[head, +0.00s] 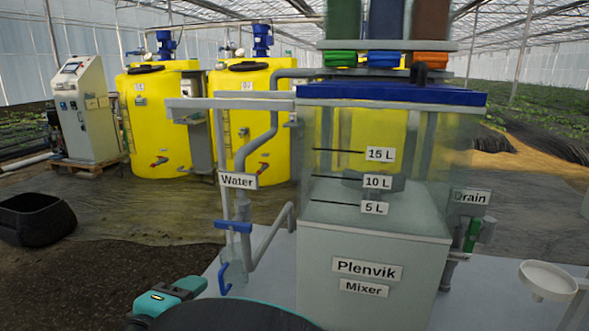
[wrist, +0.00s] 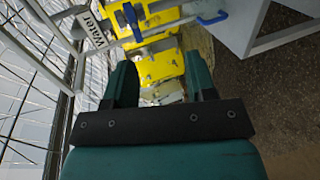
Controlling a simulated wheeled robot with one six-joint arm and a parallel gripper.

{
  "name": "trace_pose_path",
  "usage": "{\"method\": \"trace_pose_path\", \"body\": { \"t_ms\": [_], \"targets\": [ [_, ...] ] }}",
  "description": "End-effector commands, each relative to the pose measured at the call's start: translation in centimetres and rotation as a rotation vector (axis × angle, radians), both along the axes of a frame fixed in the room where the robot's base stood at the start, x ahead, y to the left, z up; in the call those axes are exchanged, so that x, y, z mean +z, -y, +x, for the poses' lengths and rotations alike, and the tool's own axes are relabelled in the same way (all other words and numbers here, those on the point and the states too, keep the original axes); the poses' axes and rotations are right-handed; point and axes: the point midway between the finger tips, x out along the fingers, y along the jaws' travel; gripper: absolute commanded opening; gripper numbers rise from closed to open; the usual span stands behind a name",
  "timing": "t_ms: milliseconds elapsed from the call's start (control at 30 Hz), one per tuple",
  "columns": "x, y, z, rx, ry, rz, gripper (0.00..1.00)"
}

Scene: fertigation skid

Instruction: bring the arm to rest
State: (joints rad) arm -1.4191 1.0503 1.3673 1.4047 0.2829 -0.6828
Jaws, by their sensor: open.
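My gripper (wrist: 161,82) shows in the wrist view with its two dark teal fingers apart and nothing between them. In the head view a teal and black part of my arm (head: 180,292) is low at the left of centre, in front of the mixer stand. The Plenvik mixer tank (head: 375,190) stands upright at right of centre. In the wrist view blue handles show near the top, apart from the fingers. The Drain has a green handle (head: 471,235), upright.
Two yellow tanks (head: 160,110) and a control cabinet (head: 85,110) stand behind at left. A black tub (head: 38,218) lies on the ground at far left. Colored-capped containers (head: 385,30) sit above the mixer. Open ground lies at left.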

Motion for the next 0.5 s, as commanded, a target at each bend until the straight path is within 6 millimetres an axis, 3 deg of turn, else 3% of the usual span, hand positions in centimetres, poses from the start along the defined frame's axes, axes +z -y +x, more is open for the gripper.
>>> {"method": "trace_pose_path", "body": {
  "t_ms": [333,500],
  "targets": [
    [1.1,3.4,4.1,-0.056,-0.143,0.105,0.51],
    [1.8,6.4,6.2,-0.099,-0.256,0.19,0.51]
  ]
}}
